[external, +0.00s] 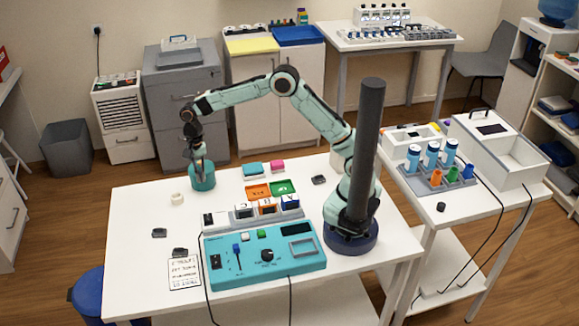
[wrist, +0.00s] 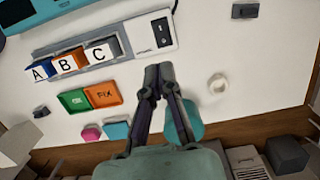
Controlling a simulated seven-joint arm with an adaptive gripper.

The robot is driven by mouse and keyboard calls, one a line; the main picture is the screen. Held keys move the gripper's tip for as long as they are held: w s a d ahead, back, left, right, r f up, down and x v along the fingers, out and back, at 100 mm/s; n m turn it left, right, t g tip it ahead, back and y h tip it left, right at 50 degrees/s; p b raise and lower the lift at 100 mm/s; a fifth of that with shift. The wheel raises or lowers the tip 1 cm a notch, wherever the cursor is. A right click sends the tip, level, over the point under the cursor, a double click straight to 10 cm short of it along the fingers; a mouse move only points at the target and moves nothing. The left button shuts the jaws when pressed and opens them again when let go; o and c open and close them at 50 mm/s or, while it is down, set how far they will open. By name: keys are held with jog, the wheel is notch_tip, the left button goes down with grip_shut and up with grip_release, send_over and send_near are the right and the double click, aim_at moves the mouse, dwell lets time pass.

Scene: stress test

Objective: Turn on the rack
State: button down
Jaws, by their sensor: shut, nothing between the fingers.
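The rack in the wrist view is a grey strip (wrist: 126,50) holding cubes lettered A (wrist: 41,71), B (wrist: 67,63) and C (wrist: 98,54). At its right end is a white plate with a black rocker switch (wrist: 161,32); I cannot tell its setting. In the external view the switch end (external: 211,219) is at the rack's left, behind the teal console. My gripper (wrist: 158,74) is shut and empty, pointing down over the table. Its tips appear just below the switch plate in the wrist view, apart from it. In the external view my gripper (external: 200,172) is at the far left, by the teal cup.
The teal cup (wrist: 188,118) is partly hidden behind my fingers. A white ring (wrist: 218,83) lies nearby. Orange (external: 257,192) and green (external: 283,187) trays sit behind the rack. The teal console (external: 300,265) is in front. A dark post (external: 367,140) stands near my base.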

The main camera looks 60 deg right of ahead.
aim_at(208, 217)
jog(key=f, duration=0.4)
jog(key=s+a+f, duration=0.1)
jog(key=f, duration=0.8)
jog(key=shift+s+a+f, duration=0.15)
jog(key=shift+s+f, duration=0.05)
jog(key=shift+f, duration=0.2)
jog(key=shift+s+a+f, duration=0.15)
jog(key=shift+f, duration=0.1)
jog(key=shift+d, duration=0.2)
jog(key=shift+w+d+r, duration=0.25)
jog(key=shift+w+d, duration=0.2)
jog(key=shift+w, duration=0.2)
notch_tip(208, 217, up, 14)
jog(key=s+a, duration=0.1)
jog(key=shift+s+a+h, duration=0.2)
jog(key=shift+h, duration=0.1)
jog(key=shift+f, duration=0.1)
